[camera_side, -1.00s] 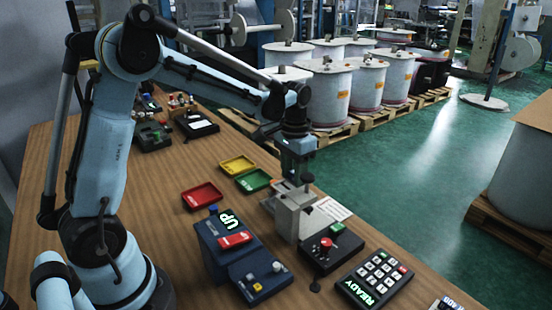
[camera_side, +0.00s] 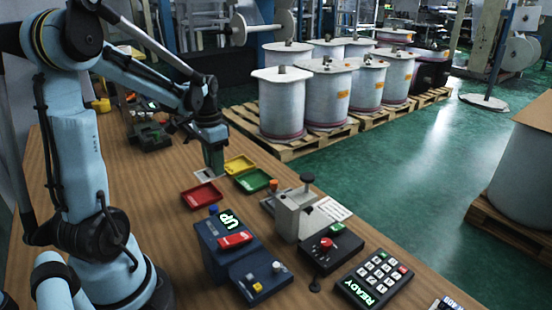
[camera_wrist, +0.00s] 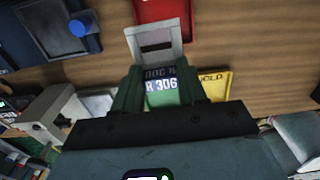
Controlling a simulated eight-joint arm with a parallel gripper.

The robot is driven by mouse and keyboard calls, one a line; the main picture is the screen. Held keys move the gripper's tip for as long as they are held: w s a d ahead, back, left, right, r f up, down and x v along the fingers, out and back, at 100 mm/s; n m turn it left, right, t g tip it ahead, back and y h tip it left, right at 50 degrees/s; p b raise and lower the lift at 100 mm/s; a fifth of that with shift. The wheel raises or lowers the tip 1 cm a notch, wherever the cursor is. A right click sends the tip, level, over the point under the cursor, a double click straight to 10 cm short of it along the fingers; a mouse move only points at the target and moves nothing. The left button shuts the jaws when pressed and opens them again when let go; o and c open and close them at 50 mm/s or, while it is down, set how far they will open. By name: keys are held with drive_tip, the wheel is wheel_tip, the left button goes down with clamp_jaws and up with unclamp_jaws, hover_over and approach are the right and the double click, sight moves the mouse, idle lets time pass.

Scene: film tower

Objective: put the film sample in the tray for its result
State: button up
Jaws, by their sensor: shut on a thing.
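My gripper (camera_side: 214,168) is shut on the film sample, a pale square frame with a darker strip across its middle. In the wrist view the sample (camera_wrist: 158,37) sticks out beyond the green fingers (camera_wrist: 157,92). In the side view it is a small pale patch (camera_side: 205,174) at the fingertips. The red tray (camera_side: 201,197) is just in front, the yellow tray (camera_side: 240,164) and green tray (camera_side: 253,181) to the right. The wrist view shows the red tray (camera_wrist: 165,10) ahead and the yellow tray (camera_wrist: 214,85) to the right. Lettering with "306" shows between the fingers.
A blue box (camera_side: 228,250) with an "UP" display stands nearer the camera. A pale grey stand (camera_side: 296,215) and a red-knobbed control box (camera_side: 330,250) are to its right. A keypad (camera_side: 375,278) reads "READY". Black devices (camera_side: 150,136) lie behind on the wooden bench (camera_side: 130,170).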

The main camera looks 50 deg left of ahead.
sight(204, 173)
drive_tip(key=s, duration=0.1)
drive_tip(key=s+a, duration=0.1)
drive_tip(key=shift+s+a+f, duration=0.2)
drive_tip(key=shift+s+f, duration=0.1)
drive_tip(key=shift+f, duration=2.75)
drive_tip(key=shift+f, duration=0.2)
drive_tip(key=o, duration=1.7)
drive_tip(key=shift+c, duration=0.2)
drive_tip(key=shift+r, duration=3.5)
drive_tip(key=w+d+r+t, duration=0.1)
drive_tip(key=d+r+t, duration=0.1)
drive_tip(key=d, duration=0.9)
drive_tip(key=w+d+r+t, duration=0.2)
drive_tip(key=d+t, duration=0.3)
drive_tip(key=d, duration=0.7)
drive_tip(key=shift+d+r, duration=0.15)
drive_tip(key=shift+r, duration=0.5)
